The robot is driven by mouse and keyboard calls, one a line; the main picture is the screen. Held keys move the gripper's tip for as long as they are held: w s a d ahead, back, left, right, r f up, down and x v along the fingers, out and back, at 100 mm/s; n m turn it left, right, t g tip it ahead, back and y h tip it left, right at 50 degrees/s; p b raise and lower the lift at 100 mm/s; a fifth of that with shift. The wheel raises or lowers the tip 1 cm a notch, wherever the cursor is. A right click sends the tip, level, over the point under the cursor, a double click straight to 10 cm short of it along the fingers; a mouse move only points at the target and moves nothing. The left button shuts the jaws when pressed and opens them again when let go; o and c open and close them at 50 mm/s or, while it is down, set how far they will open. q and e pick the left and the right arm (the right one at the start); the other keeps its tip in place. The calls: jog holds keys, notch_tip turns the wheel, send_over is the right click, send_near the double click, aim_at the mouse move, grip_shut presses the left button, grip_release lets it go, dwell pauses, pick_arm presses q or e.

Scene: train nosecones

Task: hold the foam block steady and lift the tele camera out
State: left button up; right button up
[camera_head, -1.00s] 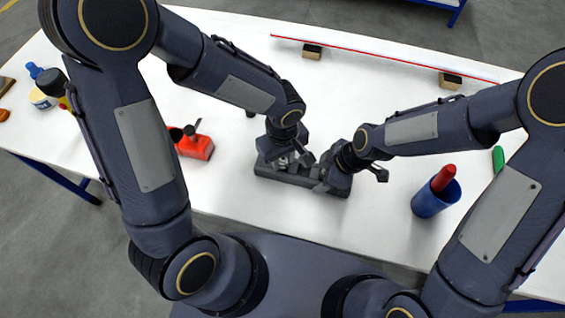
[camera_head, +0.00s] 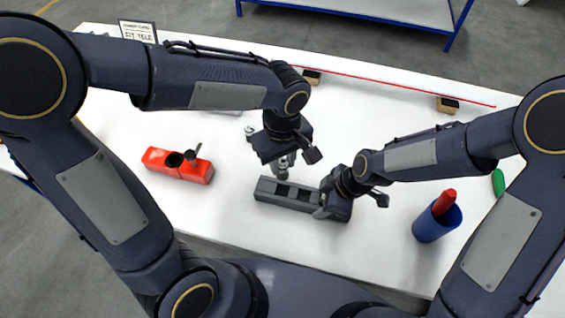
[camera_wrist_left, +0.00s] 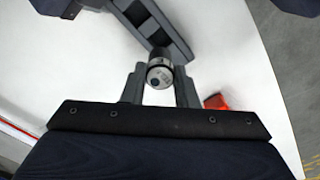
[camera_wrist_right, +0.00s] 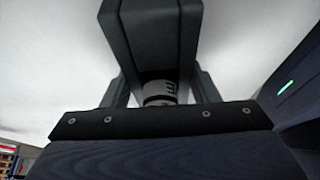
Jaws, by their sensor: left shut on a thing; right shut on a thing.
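The dark grey foam block (camera_head: 290,195) lies on the white table, with open pockets along its top. My right gripper (camera_head: 326,197) is shut on its right end. In the right wrist view the block (camera_wrist_right: 155,35) runs between the fingers. My left gripper (camera_head: 283,163) is shut on the tele camera (camera_head: 282,171), a small silver and black cylinder, above the block. The left wrist view shows the camera's round end (camera_wrist_left: 159,76) between the fingers. A silver cylinder with dark marks (camera_wrist_right: 158,92) shows at the block's near end in the right wrist view.
A blue cup (camera_head: 432,228) holding a red item stands at right. A sign (camera_head: 138,31) reads "FIT TELE". A long red-edged strip lies along the back.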

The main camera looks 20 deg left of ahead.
jog(key=o, duration=0.9)
jog(key=shift+r, duration=0.1)
jog(key=v, duration=1.2)
jog(key=shift+d, duration=0.1)
